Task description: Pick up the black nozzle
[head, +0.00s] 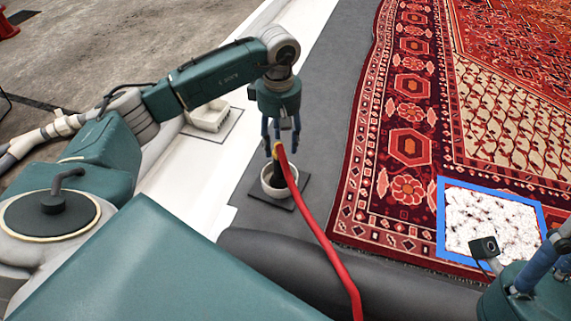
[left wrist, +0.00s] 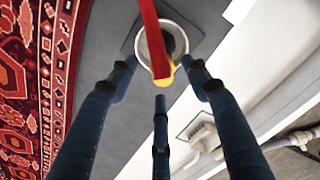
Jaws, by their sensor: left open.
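The black nozzle (head: 277,178) stands in a small white cup (head: 267,186) on a dark square base. A red hose (head: 318,228) and a yellow part (head: 277,150) are at its upper end. My left gripper (head: 280,146) is open, pointing down just above the cup, with its fingers near the yellow part. In the left wrist view the cup (left wrist: 142,48) lies beyond the spread fingertips (left wrist: 160,75), and the red hose partly hides the nozzle. My right gripper (head: 540,275) is cut off at the lower right, over the rug side.
A patterned red rug (head: 408,110) covers the right, with a blue-framed white speckled patch (head: 492,222) on it. A dark grey roll (head: 300,262) lies in front. A white ledge (head: 190,180) with a pale fixture (head: 208,116) runs along the left. Bare grey floor surrounds the cup.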

